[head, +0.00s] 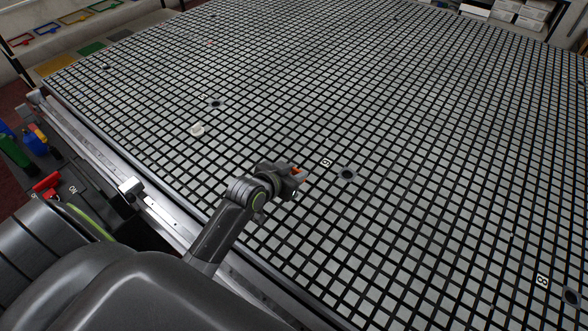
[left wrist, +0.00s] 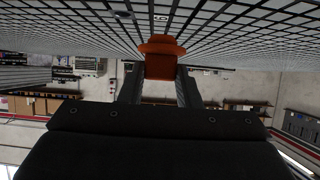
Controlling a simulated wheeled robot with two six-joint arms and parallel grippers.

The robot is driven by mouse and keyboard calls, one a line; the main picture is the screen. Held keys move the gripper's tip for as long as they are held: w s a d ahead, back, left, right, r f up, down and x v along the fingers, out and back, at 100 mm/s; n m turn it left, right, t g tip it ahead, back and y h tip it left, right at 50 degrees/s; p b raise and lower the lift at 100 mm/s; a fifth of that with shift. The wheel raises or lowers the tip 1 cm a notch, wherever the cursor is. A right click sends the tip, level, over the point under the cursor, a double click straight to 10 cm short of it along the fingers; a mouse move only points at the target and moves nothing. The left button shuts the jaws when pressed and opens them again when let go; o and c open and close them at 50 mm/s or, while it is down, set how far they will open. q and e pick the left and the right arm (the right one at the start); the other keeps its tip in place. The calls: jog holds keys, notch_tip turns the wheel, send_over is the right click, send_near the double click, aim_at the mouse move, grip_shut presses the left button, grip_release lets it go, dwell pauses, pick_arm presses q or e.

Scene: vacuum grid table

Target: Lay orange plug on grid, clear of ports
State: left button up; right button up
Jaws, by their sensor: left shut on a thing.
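My left gripper (head: 294,181) is low over the black-and-grey grid table (head: 420,120) in the head view, to the left of a dark round port (head: 347,174). It is shut on the orange plug (head: 296,170), of which only a small part shows there. In the left wrist view the orange plug (left wrist: 160,58) sits between the two fingers (left wrist: 160,88), with a wider rim on one side and a blocky body. I cannot tell whether the plug touches the grid. My right gripper is not in view.
Other ports lie at the upper left (head: 216,103) and lower right (head: 572,297). A small white piece (head: 197,129) rests on the grid left of my gripper. A metal rail (head: 150,205) runs along the near edge. Much of the grid is bare.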

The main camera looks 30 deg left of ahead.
pick_arm(q)
notch_tip(320, 180, down, 6)
jog(key=b, duration=0.3)
jog(key=shift+r, duration=0.15)
jog(key=shift+f, duration=0.25)
jog(key=shift+r, duration=0.1)
dwell(0.4)
jog(key=shift+f+b, duration=0.4)
jog(key=shift+f, duration=0.35)
jog(key=o, duration=1)
jog(key=b+v, duration=0.1)
jog(key=v, duration=1.6)
jog(key=shift+s+a, duration=0.1)
jog(key=shift+s, duration=0.15)
